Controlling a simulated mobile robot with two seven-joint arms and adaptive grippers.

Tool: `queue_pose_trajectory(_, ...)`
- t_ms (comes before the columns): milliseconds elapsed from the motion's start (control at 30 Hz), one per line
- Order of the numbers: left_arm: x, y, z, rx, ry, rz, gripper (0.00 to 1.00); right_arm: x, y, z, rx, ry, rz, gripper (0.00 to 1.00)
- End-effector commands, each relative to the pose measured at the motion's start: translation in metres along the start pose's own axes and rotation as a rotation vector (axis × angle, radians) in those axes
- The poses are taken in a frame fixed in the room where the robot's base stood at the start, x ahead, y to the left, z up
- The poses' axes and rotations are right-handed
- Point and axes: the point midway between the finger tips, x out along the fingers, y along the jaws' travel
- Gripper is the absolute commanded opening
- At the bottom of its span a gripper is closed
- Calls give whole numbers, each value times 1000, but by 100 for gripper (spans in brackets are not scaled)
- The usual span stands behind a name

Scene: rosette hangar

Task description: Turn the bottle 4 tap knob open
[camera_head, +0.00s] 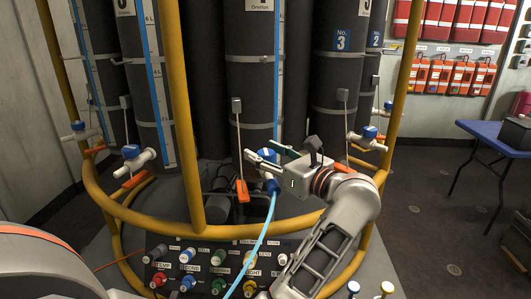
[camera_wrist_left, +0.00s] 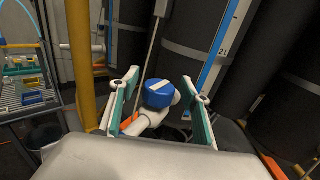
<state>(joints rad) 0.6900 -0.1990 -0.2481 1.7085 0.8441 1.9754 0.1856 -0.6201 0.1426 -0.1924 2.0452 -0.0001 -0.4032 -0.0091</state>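A blue tap knob (camera_wrist_left: 157,95) with a white stripe sits on a white tap body (camera_wrist_left: 150,122) in the left wrist view. In the head view the knob (camera_head: 268,155) is partly hidden by my left gripper (camera_head: 268,153), at the foot of the middle black bottle (camera_head: 252,80). That bottle's number is not readable. My left gripper is open, its two green-lined fingers (camera_wrist_left: 160,85) on either side of the knob, with gaps showing on both sides. My right gripper is not in view.
A yellow hoop frame (camera_head: 197,205) with upright posts surrounds the bottles. An orange tag (camera_head: 242,190) hangs left of the knob. A light blue hose (camera_head: 260,245) runs down past a valve panel (camera_head: 215,270). Another blue-knobbed tap (camera_head: 131,153) stands left; a bottle marked No. 3 (camera_head: 336,75) stands right.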

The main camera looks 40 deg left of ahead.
Motion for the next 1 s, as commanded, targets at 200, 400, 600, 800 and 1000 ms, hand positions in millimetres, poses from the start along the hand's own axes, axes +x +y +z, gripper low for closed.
queue_pose_trajectory(200, 0, 0, 5, -2, -1, 0, 47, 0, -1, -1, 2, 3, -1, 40)
queue_pose_trajectory(400, 0, 0, 32, -7, 0, 0, 47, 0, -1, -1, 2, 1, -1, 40)
queue_pose_trajectory(600, 0, 0, 70, -5, 1, -1, 47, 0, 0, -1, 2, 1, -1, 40)
queue_pose_trajectory(800, 0, 0, 94, -2, 0, -1, 47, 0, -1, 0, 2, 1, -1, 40)
queue_pose_trajectory(1000, 0, 0, 100, 0, 0, 0, 47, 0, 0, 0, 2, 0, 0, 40)
